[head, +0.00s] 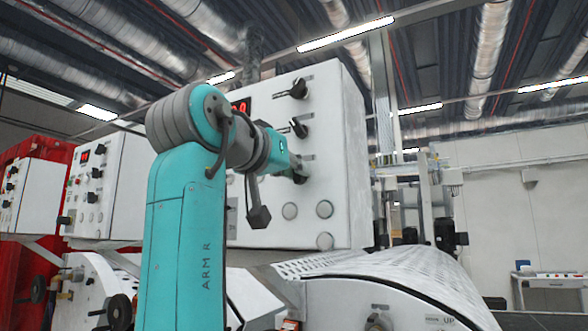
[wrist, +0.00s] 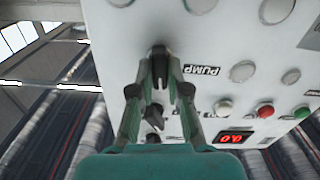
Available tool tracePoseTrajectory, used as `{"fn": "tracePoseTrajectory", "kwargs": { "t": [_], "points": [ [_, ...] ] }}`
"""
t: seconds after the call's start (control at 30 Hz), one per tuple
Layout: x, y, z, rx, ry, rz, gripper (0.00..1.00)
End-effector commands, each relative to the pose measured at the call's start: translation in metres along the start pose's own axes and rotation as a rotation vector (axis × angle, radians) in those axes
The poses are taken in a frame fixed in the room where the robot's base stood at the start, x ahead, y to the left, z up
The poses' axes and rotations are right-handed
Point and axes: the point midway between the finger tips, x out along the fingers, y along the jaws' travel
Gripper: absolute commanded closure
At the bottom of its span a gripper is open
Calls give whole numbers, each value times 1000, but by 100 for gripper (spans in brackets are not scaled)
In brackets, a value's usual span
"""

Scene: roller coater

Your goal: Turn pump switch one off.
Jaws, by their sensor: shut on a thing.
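The pump switch is a black rotary knob (wrist: 158,50) on the white panel, beside a black label reading PUMP (wrist: 201,70) in the wrist view. My gripper (wrist: 160,68) has its two fingers closed on this knob. The fingertips hide part of it, and I cannot read its turned position. In the head view, my gripper (head: 293,170) reaches the panel's front face at the lowest of three black knobs, and the knob (head: 300,179) is mostly covered.
Two more black knobs (head: 299,88) (head: 299,128) sit above on the white cabinet (head: 330,110). Round buttons (head: 324,209) lie below. The wrist view shows a red button (wrist: 265,111) and a red digital display (wrist: 232,138). A perforated white cover (head: 370,265) slopes below the cabinet.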

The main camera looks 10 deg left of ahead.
Motion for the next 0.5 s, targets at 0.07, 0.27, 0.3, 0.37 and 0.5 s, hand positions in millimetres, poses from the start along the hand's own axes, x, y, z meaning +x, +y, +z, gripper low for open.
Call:
{"fn": "tracePoseTrajectory", "kwargs": {
  "t": [0.07, 0.27, 0.3, 0.37, 0.5],
  "points": [
    [0, -1, 0, -68, -1, -1, 100],
    [0, -2, 1, -221, -1, -1, 100],
    [0, -2, 1, -246, -1, -1, 100],
    [0, -2, 1, -282, -1, -1, 100],
    [0, -2, 1, -346, -1, -1, 100]
  ]
}}
